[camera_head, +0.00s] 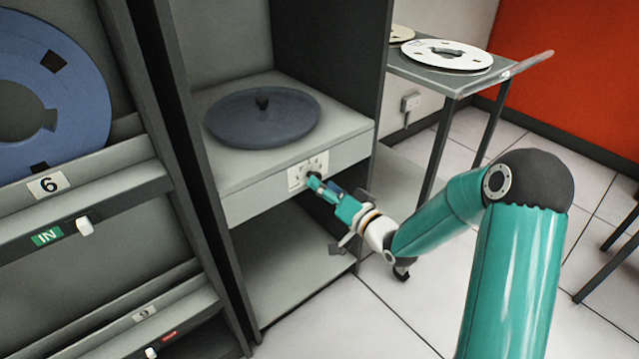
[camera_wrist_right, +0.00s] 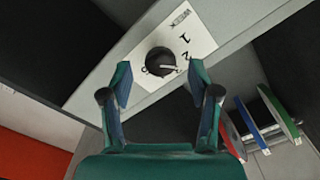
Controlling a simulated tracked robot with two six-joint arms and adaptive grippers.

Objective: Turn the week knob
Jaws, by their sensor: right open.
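The week knob is a small dark round knob (camera_wrist_right: 161,61) on a white plate (camera_wrist_right: 195,28) marked "WEEK", with the numbers 1 and 2 visible in the right wrist view. In the head view the plate (camera_head: 296,175) sits on the front edge of the grey cabinet shelf, and the knob is mostly hidden by my gripper. My right gripper (camera_head: 315,181) is at the plate. In the right wrist view my right gripper (camera_wrist_right: 160,80) is open, with one finger on each side of the knob. I cannot tell whether the fingers touch it. My left gripper is not in view.
A dark disc (camera_head: 235,125) lies on the shelf above the plate. At left a rack holds a blue reel (camera_head: 75,105). A side table (camera_head: 440,75) with white reels stands at the back right. The tiled floor (camera_head: 350,325) below is open.

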